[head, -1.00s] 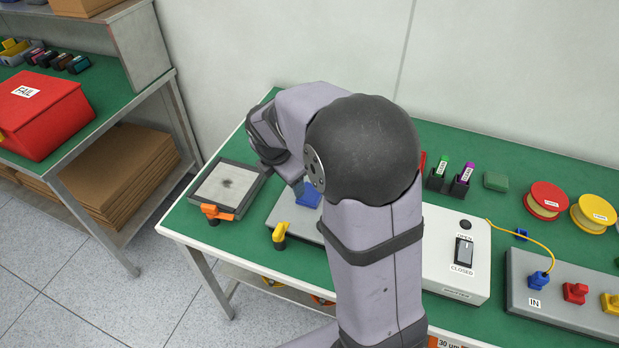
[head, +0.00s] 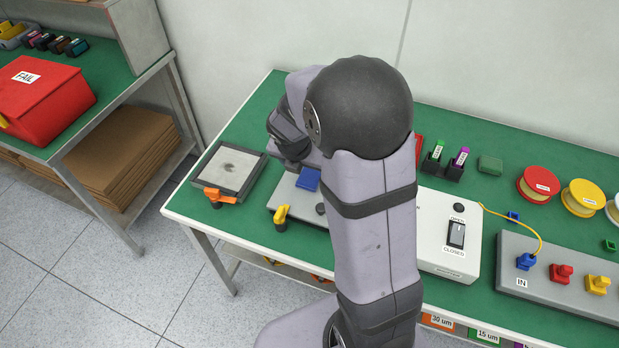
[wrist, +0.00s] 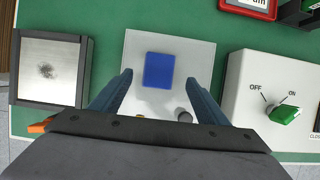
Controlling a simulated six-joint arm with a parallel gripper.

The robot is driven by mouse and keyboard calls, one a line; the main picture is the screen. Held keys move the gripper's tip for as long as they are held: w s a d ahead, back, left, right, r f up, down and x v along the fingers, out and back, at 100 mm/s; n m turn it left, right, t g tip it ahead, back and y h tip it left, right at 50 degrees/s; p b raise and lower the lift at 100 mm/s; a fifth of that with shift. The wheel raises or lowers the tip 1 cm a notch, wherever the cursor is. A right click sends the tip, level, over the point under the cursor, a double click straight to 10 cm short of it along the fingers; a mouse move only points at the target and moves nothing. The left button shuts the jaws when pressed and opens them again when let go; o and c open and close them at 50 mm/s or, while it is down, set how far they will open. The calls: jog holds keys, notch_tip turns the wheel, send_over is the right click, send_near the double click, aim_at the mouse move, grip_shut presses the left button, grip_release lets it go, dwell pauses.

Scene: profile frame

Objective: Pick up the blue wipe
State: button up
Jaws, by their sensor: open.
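The blue wipe (head: 308,179) is a small flat blue rectangle lying on a grey plate (head: 288,194) on the green bench. In the wrist view the blue wipe (wrist: 158,70) lies on the pale plate (wrist: 195,50), ahead of and between my two fingers. My gripper (wrist: 158,85) is open and empty, with a finger on each side of the wipe's line. The gap between the fingertips and the wipe's height is hard to judge. In the head view my arm hides most of my gripper and the right part of the plate.
A framed pad with a dark smudge (head: 229,168) and an orange clamp (head: 217,196) sits to the left. A yellow lever (head: 281,215) stands at the plate's front. A white switch box (head: 448,237) is right of my arm, and its green knob (wrist: 285,113) shows in the wrist view.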

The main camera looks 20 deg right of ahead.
aim_at(309, 176)
jog(key=shift+x, duration=2.45)
jog(key=shift+w+a, duration=0.1)
jog(key=shift+w, duration=0.05)
jog(key=c, duration=1.2)
notch_tip(309, 176, up, 10)
jog(key=p, duration=0.1)
